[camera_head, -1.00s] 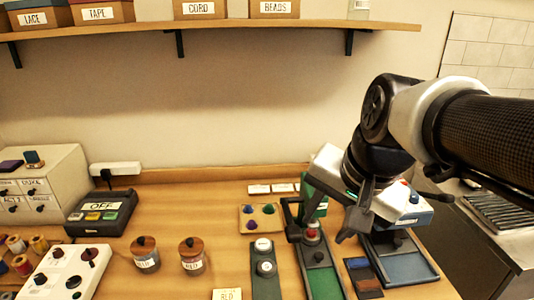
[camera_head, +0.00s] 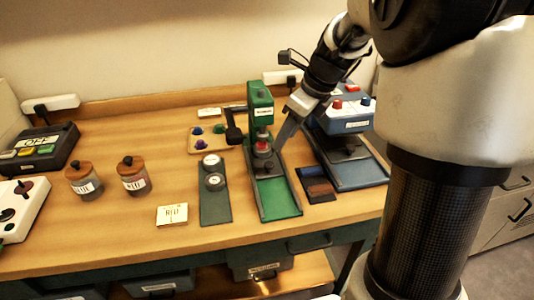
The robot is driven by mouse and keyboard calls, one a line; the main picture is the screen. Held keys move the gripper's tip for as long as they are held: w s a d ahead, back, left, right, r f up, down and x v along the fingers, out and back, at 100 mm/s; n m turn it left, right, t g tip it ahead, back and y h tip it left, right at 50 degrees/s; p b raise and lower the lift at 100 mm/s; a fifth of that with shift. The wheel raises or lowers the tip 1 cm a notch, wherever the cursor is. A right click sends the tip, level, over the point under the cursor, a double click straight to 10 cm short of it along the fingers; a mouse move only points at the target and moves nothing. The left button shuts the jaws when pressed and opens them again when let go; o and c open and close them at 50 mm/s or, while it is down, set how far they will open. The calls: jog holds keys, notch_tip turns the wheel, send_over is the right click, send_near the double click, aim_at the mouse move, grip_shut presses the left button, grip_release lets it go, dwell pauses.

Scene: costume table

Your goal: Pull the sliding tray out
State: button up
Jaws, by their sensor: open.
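A green press (camera_head: 261,108) stands toward the back of the table, with a long green tray (camera_head: 277,198) running forward from its foot. A dark carriage with a knob and a red-topped piece (camera_head: 262,148) sits at the tray's back end, under the press head. To the right, a blue machine (camera_head: 342,117) has a flat blue-grey tray (camera_head: 358,174) with a dark knob block. I cannot tell which one is the sliding tray. My gripper (camera_head: 284,138) is open and empty, pointing down just right of the press and near the carriage. One finger is plain; the other is largely hidden.
A dark panel with two white dials (camera_head: 214,187) lies left of the green tray. A brown and blue block pair (camera_head: 318,188) lies between the trays. Two lidded jars (camera_head: 133,175), a note card (camera_head: 172,215) and a small tray of coloured pieces (camera_head: 207,143) stand further left.

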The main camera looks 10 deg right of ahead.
aim_at(269, 164)
jog(key=b+x, duration=0.2)
jog(key=x, duration=0.9)
jog(key=shift+f, duration=0.1)
grip_shut()
